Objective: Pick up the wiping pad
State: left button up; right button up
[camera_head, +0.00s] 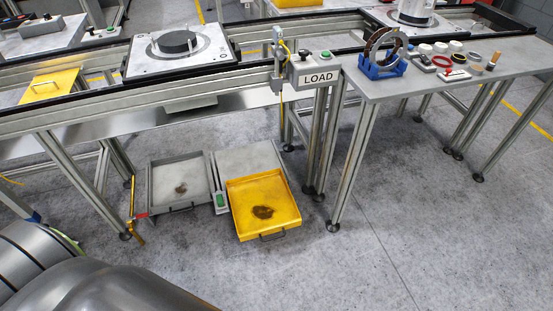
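I cannot make out the wiping pad for certain. Several small items lie on the grey side table (430,88) at the upper right, and one of them may be the pad, but they are too small to tell. Among them are a red ring (442,61), a white and red piece (453,75) and white round pieces (425,49). Neither of my grippers is in view.
A blue stand (381,70) holding an upright ring is at the table's left end. The conveyor carries a pallet with a dark disc (175,42). A LOAD sign (318,78) marks its corner. A yellow tray (264,228) and a grey tray (180,205) lie below. Floor at right is clear.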

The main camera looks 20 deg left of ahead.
aim_at(220, 202)
jog(key=u, duration=0.85)
